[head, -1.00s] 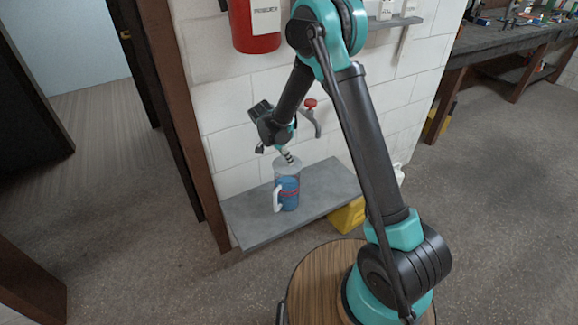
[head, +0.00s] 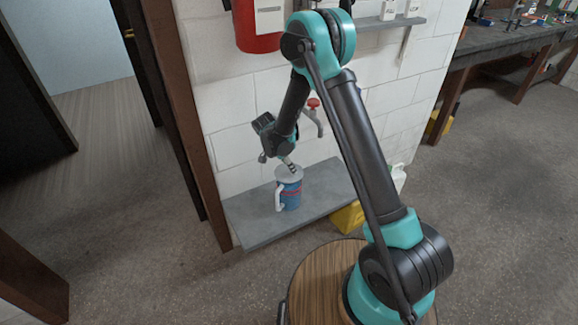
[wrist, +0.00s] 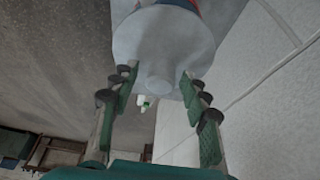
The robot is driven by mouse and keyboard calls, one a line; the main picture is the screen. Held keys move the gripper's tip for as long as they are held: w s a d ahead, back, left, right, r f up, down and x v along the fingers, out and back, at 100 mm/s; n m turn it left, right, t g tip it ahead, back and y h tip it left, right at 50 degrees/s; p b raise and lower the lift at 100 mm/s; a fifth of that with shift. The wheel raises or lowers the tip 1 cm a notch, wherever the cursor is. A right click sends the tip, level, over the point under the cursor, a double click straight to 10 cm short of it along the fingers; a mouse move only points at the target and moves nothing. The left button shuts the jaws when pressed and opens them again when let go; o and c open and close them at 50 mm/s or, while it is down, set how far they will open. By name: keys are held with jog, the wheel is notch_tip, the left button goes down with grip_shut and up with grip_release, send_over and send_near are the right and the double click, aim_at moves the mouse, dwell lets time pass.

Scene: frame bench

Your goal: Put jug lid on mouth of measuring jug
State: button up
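The blue measuring jug (head: 291,198) with a red band and a white handle stands upright on the grey shelf. The pale grey jug lid (head: 288,173) lies over the jug's mouth and looks about level. Whether its rim is fully seated I cannot tell. In the wrist view the round lid (wrist: 160,40) shows its small central knob, and a bit of the jug (wrist: 190,4) shows behind it. My gripper (wrist: 158,77) is open, with one fingertip on each side of the knob and a gap to it. In the head view my gripper (head: 290,165) is right above the lid.
The grey shelf (head: 250,228) has free room around the jug. A red-handled tap (head: 314,112) sticks out of the white wall behind. A white bottle (head: 398,178) and a yellow object (head: 347,217) are right of the shelf. A red extinguisher (head: 258,25) hangs above.

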jog(key=shift+r, duration=0.1)
jog(key=v, duration=1.2)
jog(key=s+d+r+n+y, duration=0.1)
jog(key=s+d+r+n, duration=0.25)
jog(key=d, duration=0.55)
jog(key=s+d+r+n+y, duration=0.1)
jog(key=s+d+r+n, duration=0.2)
jog(key=d, duration=0.7)
jog(key=s+d+n+y, duration=0.1)
jog(key=s+d+n, duration=0.1)
jog(key=s+d, duration=0.3)
jog(key=s+d+f+n+t, duration=0.1)
jog(key=s+d, duration=0.5)
jog(key=s, duration=0.7)
jog(key=shift+f+n+t+y, duration=0.2)
jog(key=shift+n+t+y, duration=0.15)
jog(key=shift+n, duration=0.5)
